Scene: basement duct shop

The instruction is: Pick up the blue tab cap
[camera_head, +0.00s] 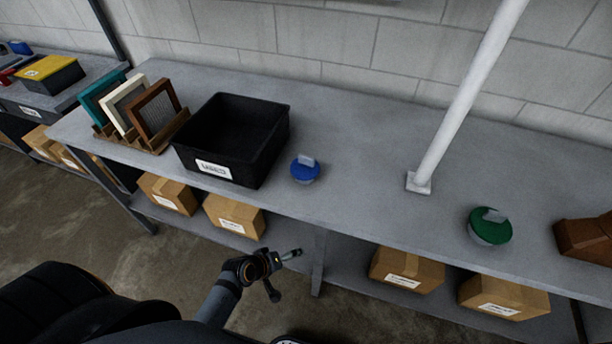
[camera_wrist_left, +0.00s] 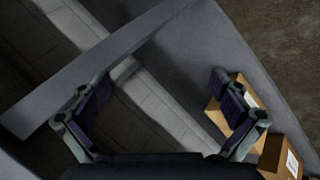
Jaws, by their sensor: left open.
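The blue tab cap (camera_head: 305,172) sits on the grey bench (camera_head: 370,170), just right of the black bin. It is a round blue disc with a paler upright tab on top. My left gripper (camera_head: 284,273) is in front of the bench, nearer to me than the cap and well apart from it. It is open, with nothing between its fingers. In the left wrist view my left gripper (camera_wrist_left: 160,92) shows both fingers spread wide; the blue cap is not seen there. My right gripper is in neither view.
The black bin (camera_head: 204,167) stands left of the cap, with a rack of framed panels (camera_head: 129,106) beyond. A white pole (camera_head: 462,100) rises from the bench to the right. A green tab cap (camera_head: 489,227) lies farther right. Cardboard boxes (camera_head: 235,215) sit on the lower shelf.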

